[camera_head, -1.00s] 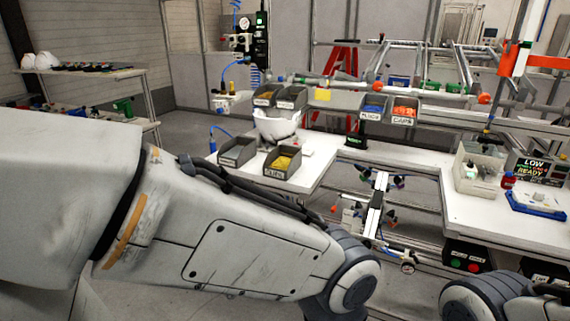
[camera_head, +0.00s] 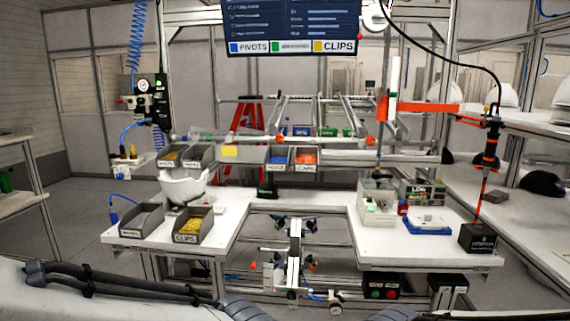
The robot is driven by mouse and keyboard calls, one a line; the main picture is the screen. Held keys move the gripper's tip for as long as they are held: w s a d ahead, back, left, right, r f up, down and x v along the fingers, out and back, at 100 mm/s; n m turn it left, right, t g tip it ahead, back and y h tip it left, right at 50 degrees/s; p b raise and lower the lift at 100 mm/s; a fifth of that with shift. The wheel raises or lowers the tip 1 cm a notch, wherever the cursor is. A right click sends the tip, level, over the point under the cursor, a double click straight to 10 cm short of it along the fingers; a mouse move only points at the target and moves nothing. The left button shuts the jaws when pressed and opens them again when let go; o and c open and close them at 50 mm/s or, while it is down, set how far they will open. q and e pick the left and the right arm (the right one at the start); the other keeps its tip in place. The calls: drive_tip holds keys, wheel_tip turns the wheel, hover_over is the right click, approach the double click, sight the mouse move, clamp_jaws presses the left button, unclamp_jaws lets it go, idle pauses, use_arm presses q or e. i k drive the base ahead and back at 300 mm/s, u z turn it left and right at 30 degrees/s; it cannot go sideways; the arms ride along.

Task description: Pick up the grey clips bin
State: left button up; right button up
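The grey clips bin (camera_head: 194,227) stands on the left part of the white workbench (camera_head: 225,225), near its front edge. It holds yellow clips and has a front label reading CLIPS. A second grey bin (camera_head: 141,221) stands just left of it and looks empty. A white helmet shell (camera_head: 183,187) sits behind the two bins. My arms show only along the bottom edge, and neither gripper is in view, so nothing shows whether they are open or shut.
More bins hang on the rail behind, including one with blue parts (camera_head: 277,158) and one with orange parts (camera_head: 305,159). The bench has a central gap with a fixture (camera_head: 293,262).

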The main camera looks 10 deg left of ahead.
sight(194, 223)
drive_tip(key=k, duration=0.5)
drive_tip(key=u, duration=0.85)
drive_tip(key=i, duration=2)
drive_tip(key=z, duration=0.8)
